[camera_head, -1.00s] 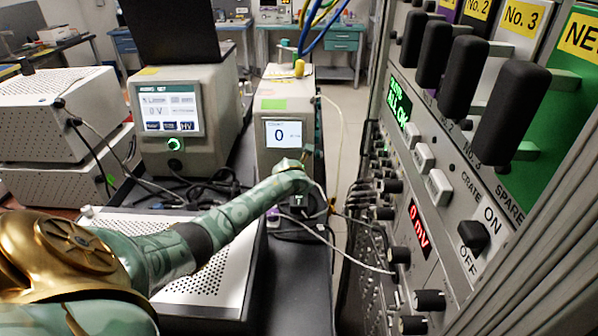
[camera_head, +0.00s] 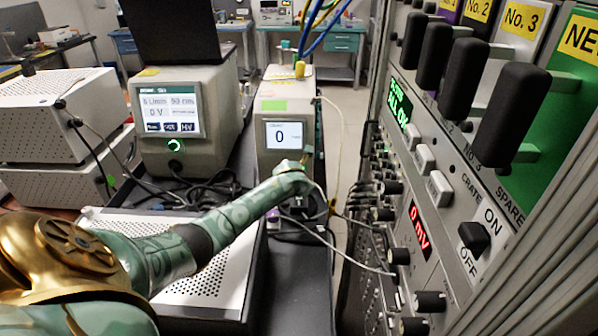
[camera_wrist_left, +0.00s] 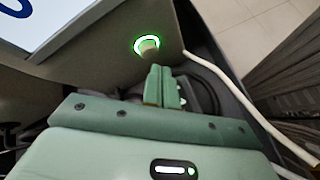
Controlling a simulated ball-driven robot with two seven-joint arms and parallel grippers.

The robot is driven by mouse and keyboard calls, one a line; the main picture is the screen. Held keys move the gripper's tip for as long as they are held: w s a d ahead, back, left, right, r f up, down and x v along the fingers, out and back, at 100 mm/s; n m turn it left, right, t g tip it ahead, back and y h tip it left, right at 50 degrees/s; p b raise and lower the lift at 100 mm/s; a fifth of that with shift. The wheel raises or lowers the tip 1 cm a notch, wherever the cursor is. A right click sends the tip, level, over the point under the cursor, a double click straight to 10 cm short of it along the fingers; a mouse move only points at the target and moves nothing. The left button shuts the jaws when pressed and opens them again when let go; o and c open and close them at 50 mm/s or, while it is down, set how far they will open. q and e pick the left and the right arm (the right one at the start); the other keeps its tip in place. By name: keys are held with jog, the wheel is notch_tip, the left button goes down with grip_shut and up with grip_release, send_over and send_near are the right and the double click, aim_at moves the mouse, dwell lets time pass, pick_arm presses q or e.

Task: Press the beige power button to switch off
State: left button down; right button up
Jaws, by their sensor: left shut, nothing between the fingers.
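The beige power button (camera_wrist_left: 148,46) sits inside a lit green ring in the wrist view, on the grey counter box with a white screen showing 0. That counter box (camera_head: 272,105) stands in the middle of the head view; its button is not clearly visible there. My left gripper (camera_wrist_left: 157,70) is shut and empty, its fingertips right at the button in the wrist view. I cannot tell whether they touch it. In the head view my left gripper (camera_head: 307,154) is at the counter's lower right front, partly hidden by my wrist. My right gripper is not in view.
A larger instrument (camera_head: 184,120) with a screen and a green-lit button (camera_head: 175,145) stands left. A rack (camera_head: 440,170) with switches, knobs and cables fills the right. A white cable (camera_wrist_left: 225,85) runs close beside my left gripper.

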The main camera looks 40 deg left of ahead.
pick_arm(q)
jog(key=shift+w+a, duration=0.1)
jog(key=shift+w, duration=0.05)
dwell(0.8)
jog(key=shift+w+a, duration=0.15)
jog(key=shift+w, duration=0.05)
jog(key=shift+w+a+b, duration=0.55)
jog(key=shift+w+b, duration=0.05)
jog(key=shift+b, duration=0.05)
dwell(1.1)
jog(key=shift+s+d+r+p, duration=0.2)
jog(key=shift+s+d+p, duration=0.3)
jog(key=shift+p, duration=0.4)
jog(key=shift+s+d+p, duration=0.2)
jog(key=shift+s+p, duration=0.1)
jog(key=shift+p, duration=0.2)
jog(key=shift+s+d+f, duration=0.1)
jog(key=shift+s, duration=0.05)
jog(key=shift+f, duration=0.1)
